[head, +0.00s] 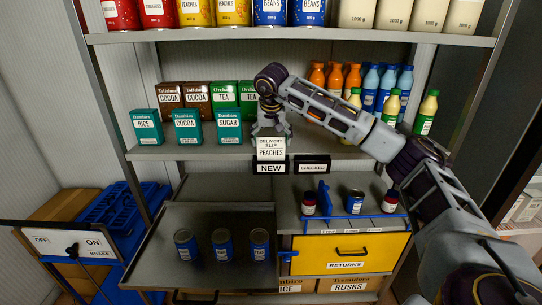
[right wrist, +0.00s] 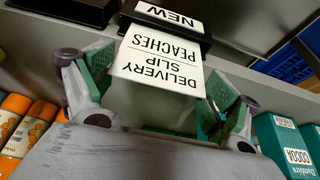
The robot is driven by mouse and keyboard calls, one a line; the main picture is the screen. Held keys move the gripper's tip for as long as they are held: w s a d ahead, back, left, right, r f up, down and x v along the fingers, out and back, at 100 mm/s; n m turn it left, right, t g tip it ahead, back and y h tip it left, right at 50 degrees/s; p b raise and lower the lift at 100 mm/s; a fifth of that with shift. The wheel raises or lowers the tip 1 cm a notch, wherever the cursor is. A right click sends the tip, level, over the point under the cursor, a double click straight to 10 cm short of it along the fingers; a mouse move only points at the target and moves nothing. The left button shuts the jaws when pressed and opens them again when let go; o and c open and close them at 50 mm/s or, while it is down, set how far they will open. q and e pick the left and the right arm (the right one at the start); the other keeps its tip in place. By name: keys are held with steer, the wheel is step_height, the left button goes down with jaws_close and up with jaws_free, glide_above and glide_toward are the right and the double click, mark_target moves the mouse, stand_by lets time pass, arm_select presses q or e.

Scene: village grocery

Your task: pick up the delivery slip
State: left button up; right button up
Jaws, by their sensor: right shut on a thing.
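The delivery slip (head: 270,148), a white card reading "DELIVERY SLIP PEACHES", stands upright just above the black "NEW" holder (head: 271,167) at the front edge of the middle shelf. My right gripper (head: 270,130) is behind and above the slip and is shut on it. In the right wrist view the slip (right wrist: 160,62) sits between the green-padded fingers (right wrist: 158,100), with its edge close to the "NEW" holder (right wrist: 172,17). I cannot tell whether slip and holder touch. My left gripper is not in view.
A "CHECKED" holder (head: 313,165) is just right of the "NEW" one. Teal boxes (head: 187,127) stand left of the gripper and bottles (head: 390,92) stand right. The upper shelf (head: 300,36) is overhead. Below are a dark tray (head: 205,215) with blue cans and a yellow "RETURNS" drawer (head: 347,254).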

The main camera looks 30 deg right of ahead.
steer(key=shift+r, duration=0.1)
steer(key=shift+r+b, duration=0.5)
steer(key=shift+r, duration=4.5)
step_height(320, 180, up, 7)
steer(key=p, duration=0.6)
steer(key=shift+r, duration=0.2)
steer(key=shift+f, duration=0.15)
